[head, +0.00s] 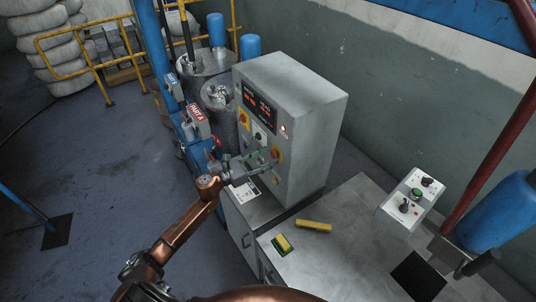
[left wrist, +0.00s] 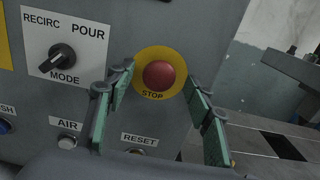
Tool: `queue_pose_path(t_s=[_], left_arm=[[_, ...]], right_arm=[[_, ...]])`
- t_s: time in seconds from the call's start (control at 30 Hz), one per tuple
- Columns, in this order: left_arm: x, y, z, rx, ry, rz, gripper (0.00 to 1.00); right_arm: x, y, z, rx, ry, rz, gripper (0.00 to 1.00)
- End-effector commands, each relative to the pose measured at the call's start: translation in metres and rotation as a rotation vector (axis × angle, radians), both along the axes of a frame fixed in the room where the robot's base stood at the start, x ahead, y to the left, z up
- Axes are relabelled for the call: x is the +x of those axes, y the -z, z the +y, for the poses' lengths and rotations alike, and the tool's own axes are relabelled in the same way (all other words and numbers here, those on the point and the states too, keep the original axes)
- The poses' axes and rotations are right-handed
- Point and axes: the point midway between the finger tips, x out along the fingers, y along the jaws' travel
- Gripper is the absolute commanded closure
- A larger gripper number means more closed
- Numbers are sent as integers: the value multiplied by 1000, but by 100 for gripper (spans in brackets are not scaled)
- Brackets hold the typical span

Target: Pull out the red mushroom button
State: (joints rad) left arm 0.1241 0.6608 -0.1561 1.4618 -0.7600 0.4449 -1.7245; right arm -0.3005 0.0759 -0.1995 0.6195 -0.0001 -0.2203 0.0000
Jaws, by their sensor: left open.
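The red mushroom button (left wrist: 159,75) sits on a round yellow plate marked STOP on the front of the grey control cabinet (head: 312,130). In the head view, the button (head: 276,153) shows just above my left gripper (head: 266,163). In the left wrist view, my left gripper (left wrist: 160,110) is open, its green-padded fingers standing to the left and right of the button. The fingers do not visibly touch the button, and nothing is between them but the view of the panel. My right gripper is not in view.
A black MODE knob (left wrist: 64,57) is left of the button. The AIR button (left wrist: 68,142) and the RESET label (left wrist: 140,138) are below. A metal table (head: 345,240) carries a yellow block (head: 313,226) and a small control box (head: 411,198).

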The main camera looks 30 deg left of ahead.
Motion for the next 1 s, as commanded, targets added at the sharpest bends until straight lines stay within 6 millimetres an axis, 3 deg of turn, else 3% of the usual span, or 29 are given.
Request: queue_pose_path(t_s=[0.4,1.0], left_arm=[[8,1,-5,0,0,1,53],[8,1,-5,-2,-1,1,94]], right_arm=[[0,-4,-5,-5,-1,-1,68],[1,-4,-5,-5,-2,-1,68]])
